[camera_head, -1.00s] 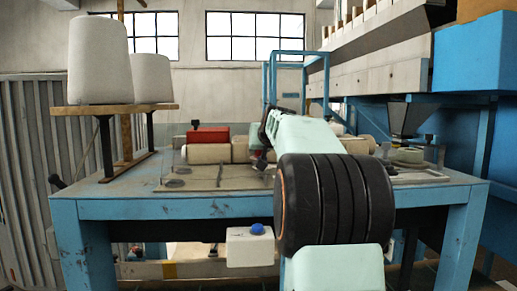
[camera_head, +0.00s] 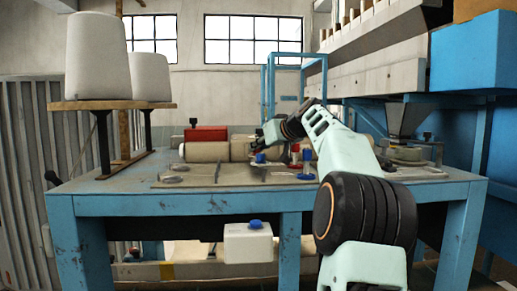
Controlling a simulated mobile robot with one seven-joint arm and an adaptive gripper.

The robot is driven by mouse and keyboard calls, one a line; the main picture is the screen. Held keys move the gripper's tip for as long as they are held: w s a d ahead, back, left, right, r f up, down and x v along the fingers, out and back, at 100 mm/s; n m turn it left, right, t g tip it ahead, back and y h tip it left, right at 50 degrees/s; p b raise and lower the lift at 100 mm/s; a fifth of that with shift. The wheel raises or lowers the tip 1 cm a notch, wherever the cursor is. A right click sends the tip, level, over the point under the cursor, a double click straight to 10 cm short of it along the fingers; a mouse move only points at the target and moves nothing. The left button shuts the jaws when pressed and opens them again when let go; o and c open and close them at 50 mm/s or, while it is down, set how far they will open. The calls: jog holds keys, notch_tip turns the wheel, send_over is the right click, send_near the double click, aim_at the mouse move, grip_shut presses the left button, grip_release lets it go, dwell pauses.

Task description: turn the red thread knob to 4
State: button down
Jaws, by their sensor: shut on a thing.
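My gripper (camera_head: 260,149) is small and dark in the head view, over the middle of the blue bench. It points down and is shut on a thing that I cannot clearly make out. A small blue cap (camera_head: 260,158) shows right at its tips. A red upright part, perhaps the red thread knob (camera_head: 295,151), stands just right of the gripper, apart from it. Beside it is another small blue cap (camera_head: 308,155). Any number marks are too small to read.
The blue bench (camera_head: 180,206) carries a metal plate (camera_head: 225,175), pale rollers (camera_head: 205,152) and a red block (camera_head: 205,134) at the back. Large white cones (camera_head: 98,60) stand at the left. A white box (camera_head: 247,244) with a blue button hangs at the front.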

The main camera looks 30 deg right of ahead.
dwell(0.4)
jog(key=c, duration=1.8)
grip_release()
jog(key=v, duration=1.2)
